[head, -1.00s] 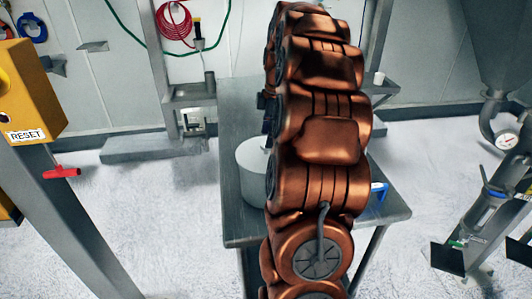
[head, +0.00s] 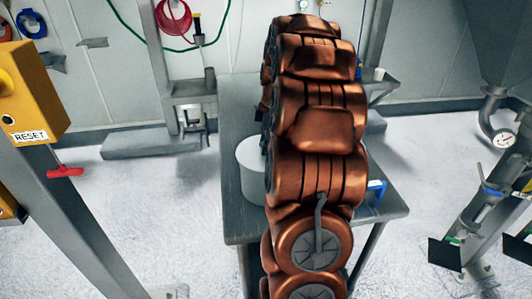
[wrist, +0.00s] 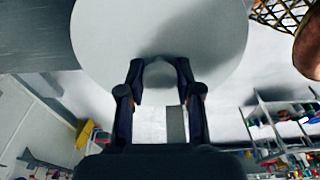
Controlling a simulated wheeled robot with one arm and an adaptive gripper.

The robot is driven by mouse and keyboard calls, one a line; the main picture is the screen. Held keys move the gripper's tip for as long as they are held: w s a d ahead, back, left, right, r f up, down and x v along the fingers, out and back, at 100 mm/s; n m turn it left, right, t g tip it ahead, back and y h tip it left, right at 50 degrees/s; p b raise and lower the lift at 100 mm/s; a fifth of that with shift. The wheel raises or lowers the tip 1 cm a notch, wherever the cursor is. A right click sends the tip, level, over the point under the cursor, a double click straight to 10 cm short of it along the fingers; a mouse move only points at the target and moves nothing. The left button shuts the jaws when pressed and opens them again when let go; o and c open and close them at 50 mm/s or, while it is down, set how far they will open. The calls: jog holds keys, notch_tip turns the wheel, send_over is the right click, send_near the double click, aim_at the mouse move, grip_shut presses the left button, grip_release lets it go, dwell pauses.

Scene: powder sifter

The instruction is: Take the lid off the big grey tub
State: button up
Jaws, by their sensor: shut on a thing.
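The big grey tub (head: 251,172) is a pale cylinder on the metal table in the head view, largely hidden behind my copper-coloured arm. In the wrist view, a round pale-grey lid (wrist: 105,40) fills the top middle. My gripper (wrist: 160,70) has its two dark fingers on either side of a small grey knob at the lid's near edge and is shut on it. In the head view my gripper is hidden behind the arm. I cannot tell whether the lid is still touching the tub.
The metal table (head: 238,222) has bare surface at its front left. A blue-and-white item (head: 376,188) lies at its right edge. A yellow reset box (head: 30,100) on a post stands at left. A steel hopper (head: 500,55) with a gauge stands at right.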

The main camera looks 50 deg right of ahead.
grip_shut()
